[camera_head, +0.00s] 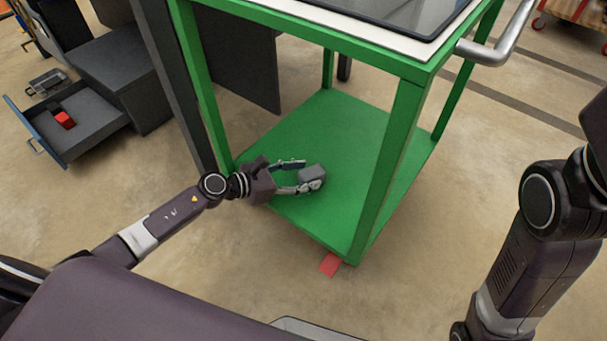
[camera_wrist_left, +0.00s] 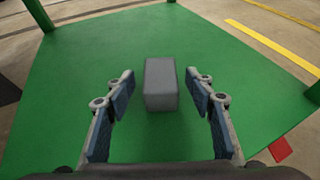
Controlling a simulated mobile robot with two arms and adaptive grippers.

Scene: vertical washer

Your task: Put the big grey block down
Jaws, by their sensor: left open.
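The big grey block (camera_head: 312,172) rests on the green lower shelf (camera_head: 345,125) of the cart. In the left wrist view the grey block (camera_wrist_left: 161,84) stands centred between and slightly ahead of the fingers, with green showing on both sides of it. My left gripper (camera_head: 306,174) reaches in low over the shelf and is open, its fingers apart at either side of the block. It also shows open in the left wrist view (camera_wrist_left: 165,87). My right arm shows at the right edge of the head view, but its gripper is out of sight.
Green cart posts (camera_head: 389,170) stand around the shelf, and the cart's top (camera_head: 400,50) is above it. A metal handle (camera_head: 497,45) sticks out at upper right. An open drawer (camera_head: 80,122) with a red block (camera_head: 64,120) is at left. A red piece (camera_head: 330,264) lies by the cart's base.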

